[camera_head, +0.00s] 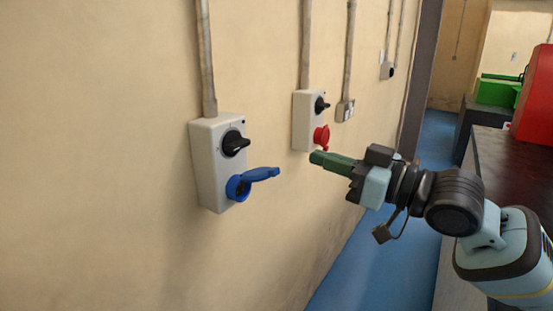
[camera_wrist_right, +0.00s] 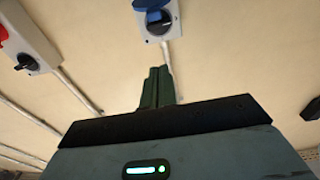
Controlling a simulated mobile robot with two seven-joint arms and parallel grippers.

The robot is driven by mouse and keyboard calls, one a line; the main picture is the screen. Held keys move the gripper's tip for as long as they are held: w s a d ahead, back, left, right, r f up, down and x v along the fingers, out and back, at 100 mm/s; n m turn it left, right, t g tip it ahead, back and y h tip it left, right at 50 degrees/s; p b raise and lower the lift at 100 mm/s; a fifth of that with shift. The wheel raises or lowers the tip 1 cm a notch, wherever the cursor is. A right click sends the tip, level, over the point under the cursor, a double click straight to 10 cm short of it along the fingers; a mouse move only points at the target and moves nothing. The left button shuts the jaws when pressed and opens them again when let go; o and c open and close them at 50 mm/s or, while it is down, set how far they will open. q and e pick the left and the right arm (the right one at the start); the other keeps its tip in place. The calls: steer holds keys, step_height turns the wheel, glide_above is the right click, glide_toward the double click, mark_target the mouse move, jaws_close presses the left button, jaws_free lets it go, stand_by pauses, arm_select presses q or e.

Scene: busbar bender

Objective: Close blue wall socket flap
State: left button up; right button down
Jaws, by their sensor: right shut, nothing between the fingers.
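The blue wall socket sits low on the nearer grey-white wall box (camera_head: 209,174). Its blue flap (camera_head: 262,174) stands open, sticking out from the wall to the right above the round socket opening (camera_head: 237,188). A black rotary switch (camera_head: 235,143) is above it. My right gripper (camera_head: 314,158) is shut and empty, to the right of the flap and apart from it, pointing left. In the right wrist view the gripper's green fingers (camera_wrist_right: 157,86) are together, and the blue flap (camera_wrist_right: 150,4) shows at the top edge, cut off. My left gripper is not in view.
A second wall box (camera_head: 303,120) with a red socket (camera_head: 321,137) is farther along the wall, behind my right gripper. Conduits (camera_head: 206,60) run up the wall. A dark bench top (camera_head: 500,165) with red and green objects is at the right.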

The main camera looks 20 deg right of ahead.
steer(key=s, duration=0.1)
steer(key=r+p, duration=0.1)
glide_above(277, 175)
steer(key=shift+r, duration=0.1)
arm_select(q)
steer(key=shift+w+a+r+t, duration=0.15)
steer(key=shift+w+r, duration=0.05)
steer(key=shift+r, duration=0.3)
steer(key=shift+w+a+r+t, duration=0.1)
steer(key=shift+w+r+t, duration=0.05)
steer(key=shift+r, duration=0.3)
arm_select(e)
steer(key=f, duration=0.2)
steer(key=s+f, duration=0.1)
steer(key=f, duration=0.1)
steer(key=shift+d+f, duration=0.1)
steer(key=shift+d, duration=0.3)
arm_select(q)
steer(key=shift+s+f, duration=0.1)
arm_select(e)
steer(key=shift+d, duration=0.1)
